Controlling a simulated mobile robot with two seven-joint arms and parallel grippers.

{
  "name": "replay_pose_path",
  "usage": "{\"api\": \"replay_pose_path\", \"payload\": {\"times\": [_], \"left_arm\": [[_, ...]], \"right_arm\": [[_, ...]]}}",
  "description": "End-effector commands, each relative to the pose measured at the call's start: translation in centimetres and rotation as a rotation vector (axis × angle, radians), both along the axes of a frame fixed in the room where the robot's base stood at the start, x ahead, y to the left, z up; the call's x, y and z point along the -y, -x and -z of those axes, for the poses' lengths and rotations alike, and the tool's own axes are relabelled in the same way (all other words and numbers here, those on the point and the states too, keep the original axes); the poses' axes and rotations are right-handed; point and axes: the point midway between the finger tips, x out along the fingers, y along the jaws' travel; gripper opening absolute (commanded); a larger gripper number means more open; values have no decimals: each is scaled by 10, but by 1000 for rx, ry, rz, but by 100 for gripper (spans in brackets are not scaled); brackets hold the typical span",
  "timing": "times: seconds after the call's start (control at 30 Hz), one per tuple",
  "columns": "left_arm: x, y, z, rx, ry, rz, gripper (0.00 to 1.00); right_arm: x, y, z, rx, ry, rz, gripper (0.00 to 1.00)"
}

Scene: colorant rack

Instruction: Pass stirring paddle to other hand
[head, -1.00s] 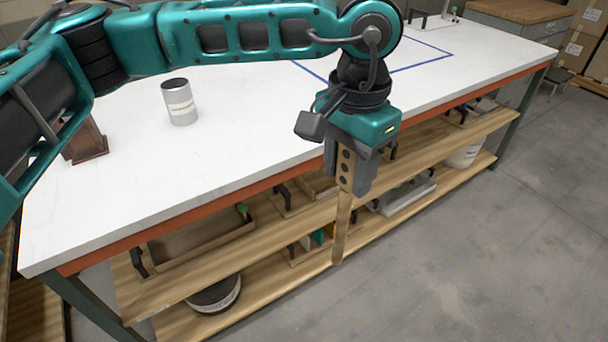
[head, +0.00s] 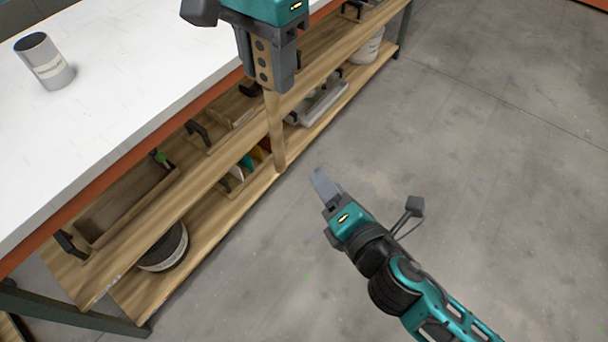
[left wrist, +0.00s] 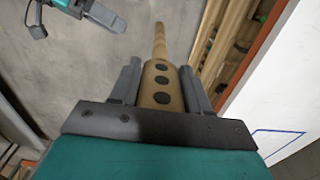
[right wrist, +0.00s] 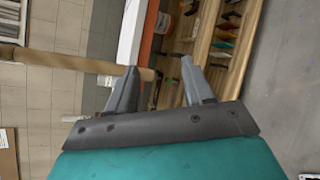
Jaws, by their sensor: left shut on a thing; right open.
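The stirring paddle is wooden, with a wide end with dark holes (head: 262,62) and a narrow shaft (head: 276,130) hanging down below it. My left gripper (head: 268,82) is shut on the wide end, in front of the bench edge. In the left wrist view the holed end (left wrist: 162,85) sits between the fingers (left wrist: 160,92). My right gripper (head: 318,174) is open and empty, right of the shaft's lower end and apart from it. In the right wrist view the shaft (right wrist: 70,62) comes in from the left and its tip lies near the open fingers (right wrist: 158,80).
A white-topped bench (head: 110,100) with wooden shelves (head: 180,205) is at the left. A grey can (head: 45,62) stands on it. A tub (head: 165,248) and trays are on the shelves. The grey floor (head: 480,150) at the right is clear.

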Motion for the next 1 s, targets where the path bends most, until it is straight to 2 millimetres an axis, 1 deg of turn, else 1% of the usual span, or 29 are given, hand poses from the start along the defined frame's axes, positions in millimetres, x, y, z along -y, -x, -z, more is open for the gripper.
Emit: {"api": "replay_pose_path", "payload": {"times": [0.03, 0.1, 0.2, 0.3, 0.4, 0.53, 0.63, 1.0], "left_arm": [[0, 0, 0, 0, 0, 0, 0], [0, 0, 0, 0, 0, 0, 0], [0, 0, 0, 0, 0, 0, 0], [0, 0, 0, 0, 0, 0, 0], [0, 0, 0, 0, 0, 0, 0], [0, 0, 0, 0, 0, 0, 0], [0, 0, 0, 0, 0, 0, 0], [0, 0, 0, 0, 0, 0, 0]], "right_arm": [[-9, 1, -11, 102, 141, -62, 52], [-20, 3, -25, 236, 324, -126, 52], [-32, 9, -41, 401, 539, -191, 52], [-40, 14, -51, 525, 692, -229, 52], [-45, 18, -57, 600, 785, -247, 52], [-50, 15, -60, 637, 829, -253, 52], [-55, 5, -61, 640, 831, -251, 52], [-89, -55, -61, 637, 829, -250, 52]]}}
